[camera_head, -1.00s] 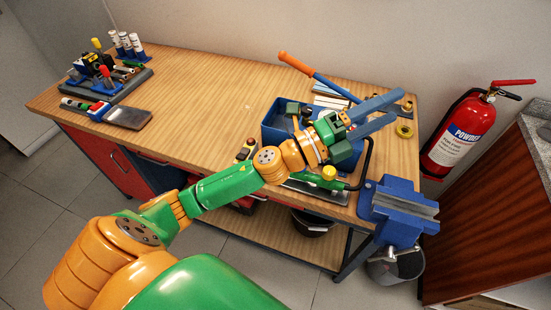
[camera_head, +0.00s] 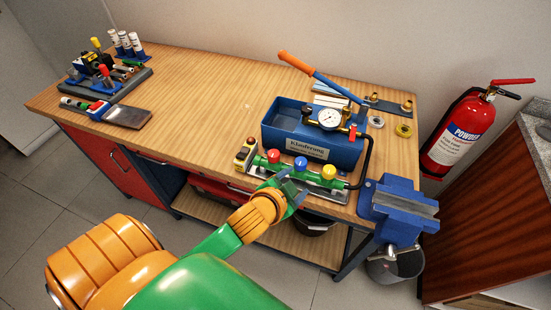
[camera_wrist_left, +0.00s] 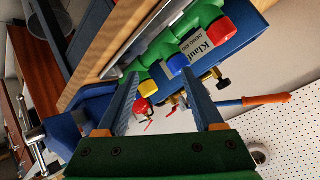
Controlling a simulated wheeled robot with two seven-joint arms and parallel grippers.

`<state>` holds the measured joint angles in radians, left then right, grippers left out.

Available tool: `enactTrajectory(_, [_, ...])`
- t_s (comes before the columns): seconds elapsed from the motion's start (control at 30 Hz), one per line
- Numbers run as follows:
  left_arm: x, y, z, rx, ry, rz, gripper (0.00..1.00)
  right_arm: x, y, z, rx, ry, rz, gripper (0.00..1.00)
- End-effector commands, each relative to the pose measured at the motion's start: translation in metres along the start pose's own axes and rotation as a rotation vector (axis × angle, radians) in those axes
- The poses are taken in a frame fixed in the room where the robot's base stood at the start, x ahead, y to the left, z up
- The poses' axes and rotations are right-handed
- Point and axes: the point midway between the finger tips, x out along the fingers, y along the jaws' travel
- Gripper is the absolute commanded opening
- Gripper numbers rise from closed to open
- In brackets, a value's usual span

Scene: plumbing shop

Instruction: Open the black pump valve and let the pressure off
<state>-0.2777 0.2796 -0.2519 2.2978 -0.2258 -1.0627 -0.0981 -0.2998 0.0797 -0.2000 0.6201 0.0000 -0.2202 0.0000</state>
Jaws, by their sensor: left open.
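The test pump is a blue tank (camera_head: 335,150) with an orange-tipped lever (camera_head: 297,64) and a round gauge (camera_head: 330,118), on the bench's right half. A small dark knob (camera_head: 306,110) shows left of the gauge; I cannot tell surely that it is the black valve. In the left wrist view a black knob (camera_wrist_left: 223,83) on a brass fitting shows beyond the fingers. My left gripper (camera_head: 290,187) is open and empty at the bench's front edge, before the green pipe with red, blue and yellow knobs. My right gripper is not in view.
The green pipe (camera_head: 314,174) stands between my left gripper and the tank. A blue vice (camera_head: 397,205) is at the front right corner. A tool stand (camera_head: 100,75) is at the far left. The middle of the bench is clear. A fire extinguisher (camera_head: 458,138) hangs at right.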

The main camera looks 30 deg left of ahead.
Motion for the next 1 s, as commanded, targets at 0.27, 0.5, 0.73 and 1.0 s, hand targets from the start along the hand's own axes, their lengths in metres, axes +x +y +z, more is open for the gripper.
enactTrajectory(0.27, [-0.015, 0.036, 0.063, -0.149, -0.238, 0.12, 0.69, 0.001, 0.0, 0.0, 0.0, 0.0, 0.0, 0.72])
enactTrajectory(0.5, [-0.024, 0.052, 0.089, -0.207, -0.34, 0.169, 0.69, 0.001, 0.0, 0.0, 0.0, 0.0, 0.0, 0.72])
enactTrajectory(0.73, [-0.025, 0.054, 0.091, -0.212, -0.35, 0.174, 0.69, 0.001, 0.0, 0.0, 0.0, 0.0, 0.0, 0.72])
enactTrajectory(1.0, [-0.023, 0.056, 0.093, -0.211, -0.354, 0.175, 0.69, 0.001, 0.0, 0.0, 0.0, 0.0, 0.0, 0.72])
